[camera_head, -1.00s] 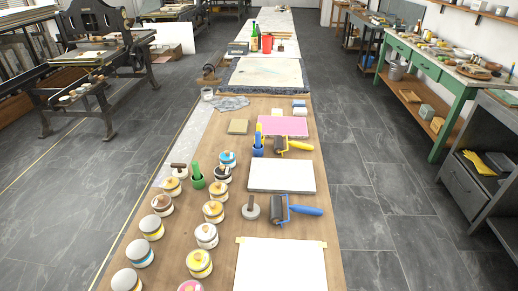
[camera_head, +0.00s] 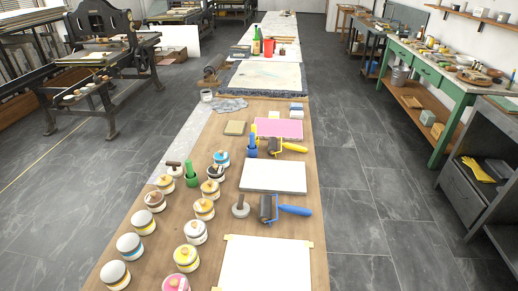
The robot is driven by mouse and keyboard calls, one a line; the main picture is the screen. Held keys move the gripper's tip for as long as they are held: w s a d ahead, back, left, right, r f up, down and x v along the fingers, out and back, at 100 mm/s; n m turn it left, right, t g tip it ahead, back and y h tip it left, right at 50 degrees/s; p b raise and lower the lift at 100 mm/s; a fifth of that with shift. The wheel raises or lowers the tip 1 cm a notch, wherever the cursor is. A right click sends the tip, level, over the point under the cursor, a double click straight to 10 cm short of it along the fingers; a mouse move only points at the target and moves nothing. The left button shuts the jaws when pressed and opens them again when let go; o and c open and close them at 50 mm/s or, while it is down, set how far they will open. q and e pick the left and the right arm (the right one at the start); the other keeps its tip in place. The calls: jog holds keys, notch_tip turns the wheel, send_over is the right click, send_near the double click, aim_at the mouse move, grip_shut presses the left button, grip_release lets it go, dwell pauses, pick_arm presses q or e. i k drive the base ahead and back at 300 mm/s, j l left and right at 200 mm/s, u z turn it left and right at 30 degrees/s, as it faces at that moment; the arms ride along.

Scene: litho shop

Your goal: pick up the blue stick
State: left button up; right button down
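A blue upright piece (camera_head: 252,147) stands on the long wooden table (camera_head: 318,205), near the middle. It has a wider base and a narrower top, and a small yellow part shows behind its top. It is too small to tell whether it is one stick or a stick in a holder. A roller with a blue handle (camera_head: 294,210) lies nearer to me on the right side of the table. Neither of my grippers is in view.
Several ink jars (camera_head: 196,232) line the left side. A green bench (camera_head: 440,115) stands right. Grey floor (camera_head: 370,200) between is clear.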

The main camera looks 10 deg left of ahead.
aim_at(251, 135)
jog(key=l+u, duration=0.25)
jog(key=l, duration=0.85)
jog(key=l+u, duration=0.2)
jog(key=l, duration=0.9)
jog(key=i+l+u, duration=0.25)
jog(key=i+l, duration=0.25)
jog(key=l, duration=0.15)
jog(key=i+l+u, duration=0.3)
jog(key=i+l, duration=0.15)
jog(key=l, duration=0.3)
jog(key=i+l+u, duration=0.1)
jog(key=i+l, duration=0.15)
jog(key=i, duration=0.25)
jog(key=i+l, duration=0.25)
jog(key=i, duration=0.2)
jog(key=u, duration=0.05)
